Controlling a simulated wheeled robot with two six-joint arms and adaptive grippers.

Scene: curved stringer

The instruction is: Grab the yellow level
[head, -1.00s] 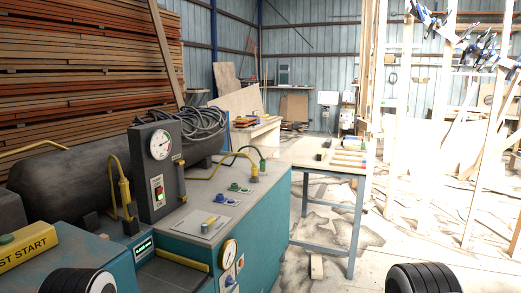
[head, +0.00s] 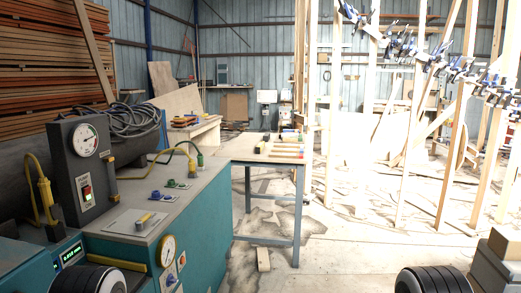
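I cannot make out a yellow level for certain. Several small objects, some of them yellowish, lie on the worktable (head: 245,151) in the middle of the head view. They are too small to tell apart. Neither of my grippers is in view. Only dark ribbed parts, probably mine, show at the bottom left and bottom right.
A teal machine (head: 205,225) with gauges and a yellow-handled hose fills the left foreground. Tall wooden frames with blue clamps (head: 400,45) stand at the right. Boxes (head: 497,262) are at the bottom right. Open floor (head: 350,245) lies right of the worktable.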

